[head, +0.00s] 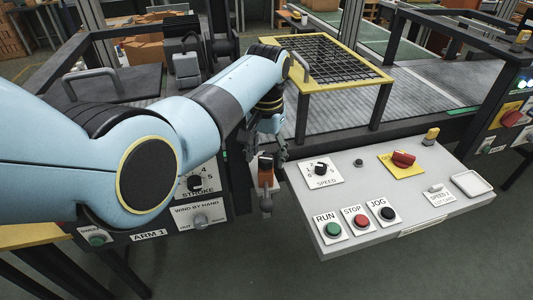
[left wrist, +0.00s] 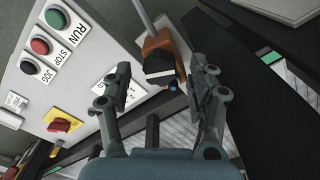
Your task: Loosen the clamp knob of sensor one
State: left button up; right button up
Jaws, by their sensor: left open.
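An orange clamp body (head: 265,178) sits at the left edge of the grey control panel, on a metal rod. It also shows in the left wrist view (left wrist: 180,43), with a black block (left wrist: 159,62) on it and a small dark round piece (left wrist: 173,86) at its lower end. I cannot tell for sure which part is the clamp knob, and no sensor label is readable. My left gripper (head: 268,150) points down just above the clamp. In the left wrist view its open, empty fingers (left wrist: 160,88) stand on either side of the clamp's near end, apart from it.
The grey panel (head: 340,225) with RUN, STOP and JOG buttons and a speed dial (head: 320,168) lies close to the right. A yellow-framed mesh guard (head: 335,72) stands behind. The ARM 1 panel (head: 150,235) is at left. Open floor shows in front.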

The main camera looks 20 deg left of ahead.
pick_arm(q)
jog(key=shift+f, duration=0.15)
jog(key=c, duration=1.1)
jog(key=n+p, duration=0.2)
jog(key=shift+r+n, duration=0.25)
jog(key=shift+n, duration=0.05)
jog(key=shift+c, duration=0.2)
jog(key=n, duration=0.1)
jog(key=n+p, duration=0.1)
jog(key=shift+f+n, duration=0.2)
jog(key=shift+n, duration=0.1)
pick_arm(e)
notch_tip(320, 180, up, 3)
jog(key=shift+w+a+f, duration=0.1)
